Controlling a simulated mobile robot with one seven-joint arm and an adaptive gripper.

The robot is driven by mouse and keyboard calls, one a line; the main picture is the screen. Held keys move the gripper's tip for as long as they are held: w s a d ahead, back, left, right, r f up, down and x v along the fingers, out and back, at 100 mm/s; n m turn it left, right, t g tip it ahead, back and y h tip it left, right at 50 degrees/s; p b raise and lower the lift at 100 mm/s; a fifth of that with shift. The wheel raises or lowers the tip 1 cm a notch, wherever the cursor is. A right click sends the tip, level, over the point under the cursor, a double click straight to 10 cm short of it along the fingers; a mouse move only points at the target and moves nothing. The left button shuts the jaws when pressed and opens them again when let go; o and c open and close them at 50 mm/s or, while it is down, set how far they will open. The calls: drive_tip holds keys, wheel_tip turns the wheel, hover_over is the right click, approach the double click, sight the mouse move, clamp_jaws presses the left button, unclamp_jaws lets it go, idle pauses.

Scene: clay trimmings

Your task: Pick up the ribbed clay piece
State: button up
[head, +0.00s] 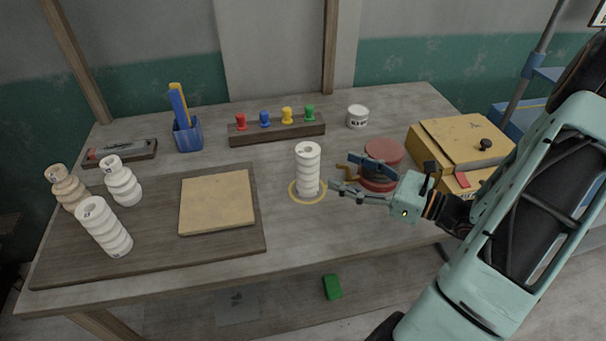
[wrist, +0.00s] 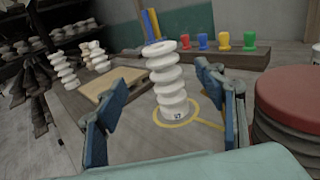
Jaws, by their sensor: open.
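A white ribbed clay piece (head: 308,170) stands upright on the table inside a yellow ring marking (head: 294,194). It also shows upright in the wrist view (wrist: 167,82), between my fingers and a little beyond their tips. My gripper (head: 345,178) is open and empty, just right of the piece in the head view and apart from it. Other ribbed pieces stand at the left: a tan one (head: 68,187), a small white one (head: 122,182) and a taller white one (head: 104,228).
A stack of red discs (head: 384,152) stands close behind my gripper, with a yellow box (head: 462,142) to the right. A rack of coloured pegs (head: 277,131) and a white jar (head: 357,117) are behind. A tan slab (head: 217,202) lies left on a dark board (head: 160,254).

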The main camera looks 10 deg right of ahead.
sight(308, 153)
drive_tip(key=x, duration=0.4)
drive_tip(key=shift+w+a+r, duration=0.15)
drive_tip(key=shift+w+r, duration=0.1)
drive_tip(key=shift+w, duration=0.15)
drive_tip(key=shift+p+x, duration=0.6)
drive_tip(key=shift+x, duration=2.45)
drive_tip(key=shift+c, duration=0.4)
clamp_jaws()
